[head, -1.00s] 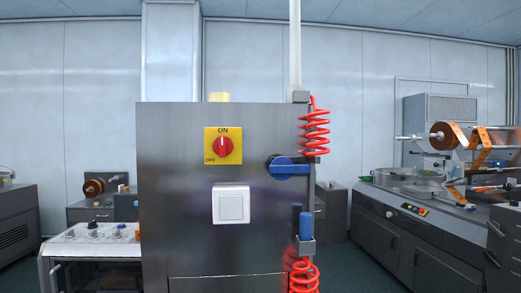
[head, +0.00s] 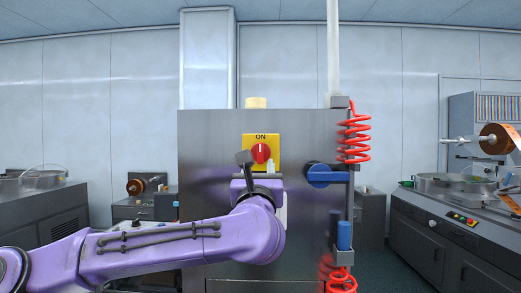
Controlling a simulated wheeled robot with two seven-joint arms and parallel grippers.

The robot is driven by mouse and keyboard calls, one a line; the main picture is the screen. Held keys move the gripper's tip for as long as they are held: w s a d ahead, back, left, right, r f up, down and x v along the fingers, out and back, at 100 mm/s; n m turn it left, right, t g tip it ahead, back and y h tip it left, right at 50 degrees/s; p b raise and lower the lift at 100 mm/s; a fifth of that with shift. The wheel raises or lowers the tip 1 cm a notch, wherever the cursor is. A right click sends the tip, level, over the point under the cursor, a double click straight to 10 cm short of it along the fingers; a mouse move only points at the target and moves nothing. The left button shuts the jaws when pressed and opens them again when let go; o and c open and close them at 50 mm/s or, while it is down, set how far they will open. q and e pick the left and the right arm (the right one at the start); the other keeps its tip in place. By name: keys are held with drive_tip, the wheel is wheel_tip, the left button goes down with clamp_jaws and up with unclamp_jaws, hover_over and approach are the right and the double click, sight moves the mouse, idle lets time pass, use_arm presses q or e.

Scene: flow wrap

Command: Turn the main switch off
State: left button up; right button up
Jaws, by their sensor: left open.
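The main switch (head: 261,153) is a red round knob on a yellow plate marked ON at the top, on the front of a grey metal cabinet (head: 210,135). Its white pointer line stands upright, toward ON. The plate's lower left, where the OFF mark sits, is covered by my gripper. My left gripper (head: 259,164) is raised in front of the cabinet, just below the knob, with its fingers apart. I cannot tell whether it touches the knob. My right gripper is not in view.
A blue rotary handle (head: 325,176) sticks out right of the switch. A red coiled hose (head: 354,138) hangs on the cabinet's right edge, with a blue cylinder (head: 344,235) below. The white square switch under the yellow plate is mostly hidden by my arm.

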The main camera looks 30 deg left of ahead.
sight(260, 155)
use_arm(q)
drive_tip(key=p+x, duration=0.2)
drive_tip(key=x, duration=0.3)
drive_tip(key=shift+w+a+r+p, duration=0.15)
drive_tip(key=shift+w+r+p, duration=0.05)
drive_tip(key=shift+r+p, duration=0.15)
drive_tip(key=shift+w+a, duration=0.3)
drive_tip(key=shift+w, duration=0.3)
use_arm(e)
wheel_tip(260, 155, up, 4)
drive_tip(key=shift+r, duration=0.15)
use_arm(q)
drive_tip(key=shift+c, duration=0.3)
